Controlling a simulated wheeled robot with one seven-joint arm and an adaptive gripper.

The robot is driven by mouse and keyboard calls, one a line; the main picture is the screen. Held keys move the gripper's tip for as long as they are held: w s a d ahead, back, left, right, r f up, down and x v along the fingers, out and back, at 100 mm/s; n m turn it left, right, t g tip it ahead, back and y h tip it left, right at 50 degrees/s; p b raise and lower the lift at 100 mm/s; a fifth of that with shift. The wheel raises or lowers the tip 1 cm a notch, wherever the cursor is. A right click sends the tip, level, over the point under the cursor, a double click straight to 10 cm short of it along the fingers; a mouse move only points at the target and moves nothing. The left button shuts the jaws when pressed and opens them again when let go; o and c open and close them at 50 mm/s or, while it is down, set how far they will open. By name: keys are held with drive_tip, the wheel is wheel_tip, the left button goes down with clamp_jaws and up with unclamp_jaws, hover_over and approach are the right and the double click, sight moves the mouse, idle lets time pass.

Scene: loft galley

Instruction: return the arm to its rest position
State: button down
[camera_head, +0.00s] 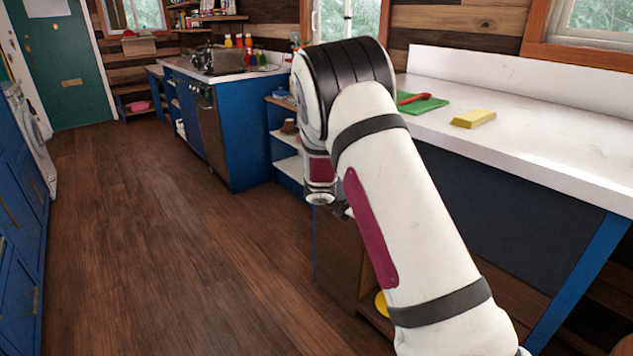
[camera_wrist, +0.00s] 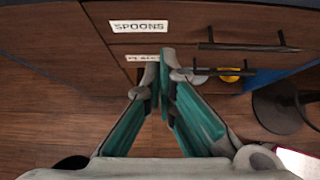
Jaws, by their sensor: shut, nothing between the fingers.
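My white arm (camera_head: 405,200) is bent across the middle of the head view, and its wrist end hangs beside the counter front. My gripper (camera_wrist: 163,72) shows in the wrist view with its teal-lined fingers shut at the tips and nothing between them. The fingertips are in front of a wooden drawer unit and overlap a partly hidden label that seems to begin with "PLA". I cannot tell whether they touch it. In the head view the arm hides most of the gripper.
A drawer labelled SPOONS (camera_wrist: 138,26) has a dark bar handle (camera_wrist: 250,46). The white counter (camera_head: 545,130) bears a yellow block (camera_head: 473,118) and a red utensil on a green cloth (camera_head: 424,106). A yellow object (camera_head: 382,303) shows low behind my arm. Open wooden floor (camera_head: 170,240) lies left.

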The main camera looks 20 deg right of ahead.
drive_tip(key=s+a+r+m+g+y, duration=0.1)
drive_tip(key=s+a+r+m, duration=0.2)
drive_tip(key=s+r+m, duration=0.5)
drive_tip(key=s+a+r+m+g+y, duration=0.1)
drive_tip(key=s+a+r+m+y, duration=0.2)
drive_tip(key=s+r, duration=0.8)
drive_tip(key=s+a+r+m+y, duration=0.15)
drive_tip(key=s+a+m, duration=0.3)
drive_tip(key=s, duration=0.45)
drive_tip(key=s+a+m+y, duration=0.25)
drive_tip(key=s+a, duration=0.35)
drive_tip(key=s, duration=0.3)
drive_tip(key=s+a+r+m+y, duration=0.1)
drive_tip(key=s+a+m, duration=0.35)
drive_tip(key=s, duration=0.35)
wheel_tip(320, 180, up, 16)
drive_tip(key=t+p, duration=0.3)
drive_tip(key=p, duration=1.2)
drive_tip(key=shift+s+a+r+n, duration=0.15)
drive_tip(key=shift+s+r+n, duration=0.15)
drive_tip(key=shift+n, duration=0.15)
